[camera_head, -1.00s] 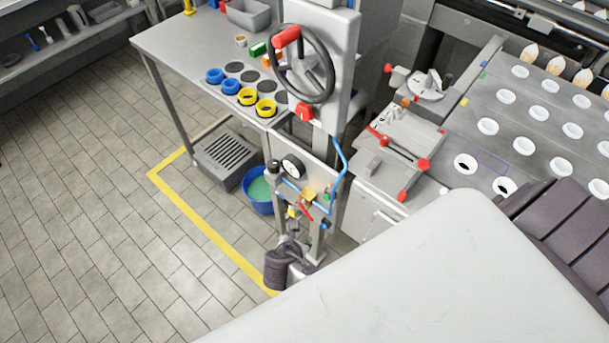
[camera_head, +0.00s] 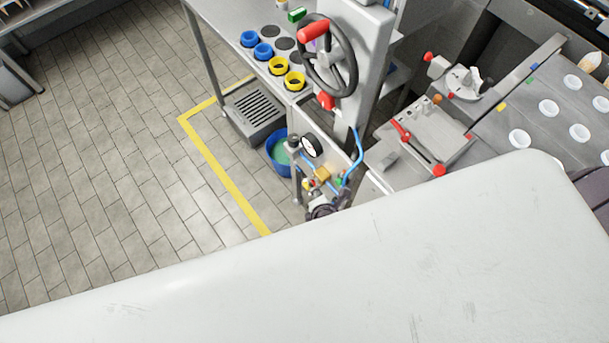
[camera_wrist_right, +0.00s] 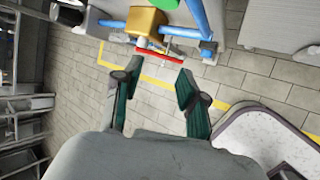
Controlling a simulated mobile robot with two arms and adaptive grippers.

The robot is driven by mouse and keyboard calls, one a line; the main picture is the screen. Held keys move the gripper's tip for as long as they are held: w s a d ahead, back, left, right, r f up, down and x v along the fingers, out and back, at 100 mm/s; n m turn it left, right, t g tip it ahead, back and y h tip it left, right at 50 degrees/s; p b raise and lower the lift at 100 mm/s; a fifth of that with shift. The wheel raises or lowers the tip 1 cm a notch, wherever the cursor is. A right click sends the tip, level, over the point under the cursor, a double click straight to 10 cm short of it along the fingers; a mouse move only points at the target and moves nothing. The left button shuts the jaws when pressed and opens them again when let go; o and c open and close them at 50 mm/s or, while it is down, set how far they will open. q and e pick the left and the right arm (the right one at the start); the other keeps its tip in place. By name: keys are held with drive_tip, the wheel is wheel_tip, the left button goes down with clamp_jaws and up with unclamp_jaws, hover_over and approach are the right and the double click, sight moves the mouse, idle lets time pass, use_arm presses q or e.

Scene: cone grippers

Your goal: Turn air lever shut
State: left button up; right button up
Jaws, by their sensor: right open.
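The red air lever (camera_wrist_right: 160,52) is in the right wrist view, lying nearly crosswise just below the brass valve block (camera_wrist_right: 147,22). The brass block also shows in the head view (camera_head: 321,174), beneath the round gauge; the lever is hard to make out there. My right gripper (camera_wrist_right: 157,71) is open, its two teal-padded fingers pointing at the lever. The lever lies just beyond the fingertips, across the gap, and nothing is between the pads. In the head view my right gripper (camera_head: 321,211) is a dark shape just below the valve, mostly hidden. My left gripper is not in view.
Blue pipes (camera_wrist_right: 195,18) run close beside the valve. The gauge (camera_head: 312,147) and a handwheel (camera_head: 328,57) sit above it. A blue bucket (camera_head: 277,163) stands to the left. A workbench with a red-handled clamp (camera_head: 401,130) is to the right. The tiled floor is open at left.

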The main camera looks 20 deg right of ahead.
drive_tip(key=x, duration=0.6)
drive_tip(key=a+r+g+h+p, duration=0.1)
drive_tip(key=a+r+g, duration=0.1)
drive_tip(key=r, duration=0.5)
drive_tip(key=s+a+r+n+g+h+p, duration=0.1)
drive_tip(key=a+r+g, duration=0.2)
drive_tip(key=r, duration=0.5)
drive_tip(key=shift+g, duration=0.6)
drive_tip(key=shift+s+r, duration=0.1)
drive_tip(key=shift+s, duration=0.05)
